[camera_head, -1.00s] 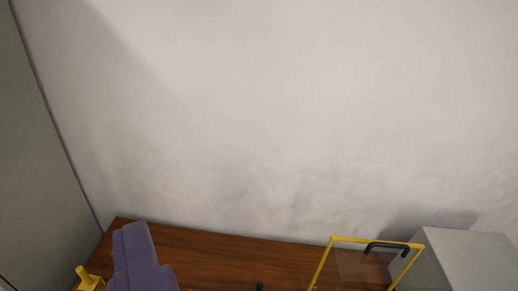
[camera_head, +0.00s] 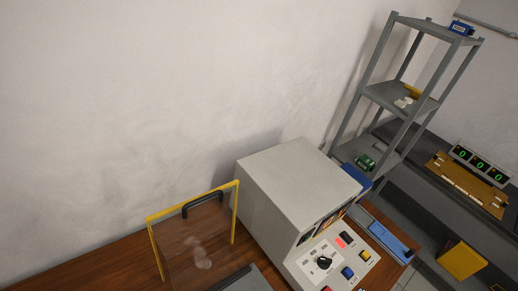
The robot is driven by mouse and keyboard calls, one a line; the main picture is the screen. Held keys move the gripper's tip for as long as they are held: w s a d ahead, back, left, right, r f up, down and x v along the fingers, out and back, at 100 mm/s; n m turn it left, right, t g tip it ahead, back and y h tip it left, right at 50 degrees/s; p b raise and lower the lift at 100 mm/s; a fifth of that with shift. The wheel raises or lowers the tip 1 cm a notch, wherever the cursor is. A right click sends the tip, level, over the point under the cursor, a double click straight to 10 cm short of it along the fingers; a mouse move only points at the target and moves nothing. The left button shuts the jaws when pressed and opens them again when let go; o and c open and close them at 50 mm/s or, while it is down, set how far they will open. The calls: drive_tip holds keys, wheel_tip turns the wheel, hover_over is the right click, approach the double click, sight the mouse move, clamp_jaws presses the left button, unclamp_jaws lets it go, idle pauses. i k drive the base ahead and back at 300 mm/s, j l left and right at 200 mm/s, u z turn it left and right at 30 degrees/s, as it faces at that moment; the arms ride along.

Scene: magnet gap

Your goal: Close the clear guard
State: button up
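The clear guard (camera_head: 193,236) is a see-through panel in a yellow frame with a black handle (camera_head: 203,204) on its top bar. It stands raised on the wooden bench at the lower middle left, left of a grey control box. Part of a dark grey flat piece (camera_head: 235,281) shows in front of it, cut off by the bottom edge. My gripper is not in view, so its state and its distance to the guard are hidden.
The grey control box (camera_head: 284,187) has a panel with a black knob and coloured buttons. A blue-topped device (camera_head: 385,236) lies right of it. A grey shelf rack (camera_head: 395,95) stands behind. A dark side bench (camera_head: 450,165) holds a unit with green digits. The wooden bench (camera_head: 110,264) is bare at left.

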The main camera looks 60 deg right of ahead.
sight(161, 261)
drive_tip(key=z, duration=0.95)
drive_tip(key=l, duration=0.4)
drive_tip(key=i+l+u, duration=0.1)
drive_tip(key=l, duration=0.35)
